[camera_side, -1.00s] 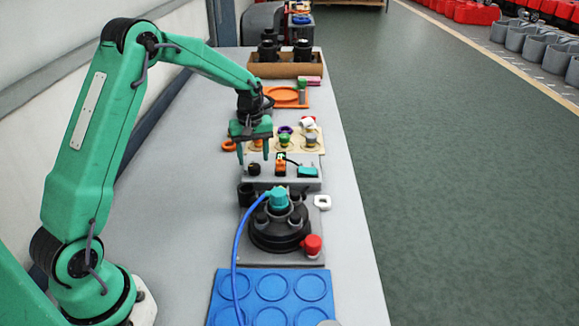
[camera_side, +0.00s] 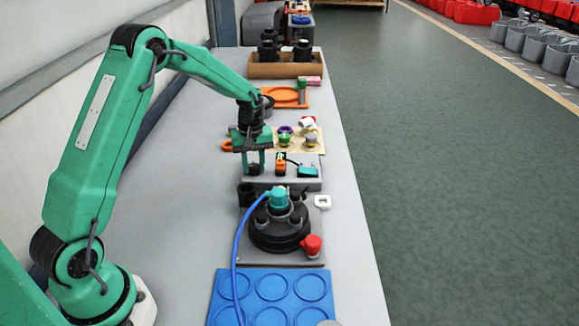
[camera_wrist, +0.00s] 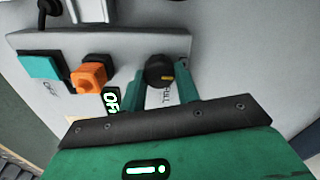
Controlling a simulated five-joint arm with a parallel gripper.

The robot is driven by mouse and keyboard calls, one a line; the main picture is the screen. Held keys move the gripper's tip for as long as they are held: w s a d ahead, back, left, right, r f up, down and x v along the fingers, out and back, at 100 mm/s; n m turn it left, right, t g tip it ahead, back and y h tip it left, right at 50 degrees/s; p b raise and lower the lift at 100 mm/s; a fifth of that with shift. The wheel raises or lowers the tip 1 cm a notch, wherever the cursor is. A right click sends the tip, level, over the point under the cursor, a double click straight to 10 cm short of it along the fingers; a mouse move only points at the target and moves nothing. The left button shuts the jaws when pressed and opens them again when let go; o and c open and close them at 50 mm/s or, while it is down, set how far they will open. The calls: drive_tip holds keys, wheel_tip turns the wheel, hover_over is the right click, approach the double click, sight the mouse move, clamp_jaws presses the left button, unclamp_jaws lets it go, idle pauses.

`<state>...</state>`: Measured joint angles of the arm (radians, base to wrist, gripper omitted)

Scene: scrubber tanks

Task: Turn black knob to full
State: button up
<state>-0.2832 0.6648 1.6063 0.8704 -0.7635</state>
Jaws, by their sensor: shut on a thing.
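The black knob (camera_wrist: 160,71) sits on a grey panel (camera_wrist: 118,46) and carries a small orange-yellow mark. Part of the word "FULL" shows on the panel beside it. My gripper (camera_wrist: 160,80) is shut on the knob, with one green finger on each side of it. In the side view my gripper (camera_side: 254,168) reaches straight down at the left end of the panel, and the knob (camera_side: 254,170) shows between its fingers.
An orange switch (camera_wrist: 89,78), a teal block (camera_wrist: 40,66) and a lit green display (camera_wrist: 111,100) share the panel. A black round unit (camera_side: 276,235) with a blue hose stands in front. A beige tray (camera_side: 300,143) lies behind.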

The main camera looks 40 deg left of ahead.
sight(255, 165)
drive_tip(key=shift+m, duration=0.3)
drive_tip(key=m, duration=1.1)
drive_tip(key=shift+w+d, duration=0.1)
drive_tip(key=shift+d, duration=0.05)
drive_tip(key=shift+m, duration=0.3)
idle(0.3)
drive_tip(key=o, duration=1)
drive_tip(key=shift+c, duration=0.2)
drive_tip(key=shift+r, duration=0.1)
wheel_tip(255, 165, up, 7)
drive_tip(key=shift+r, duration=0.35)
drive_tip(key=shift+r, duration=0.1)
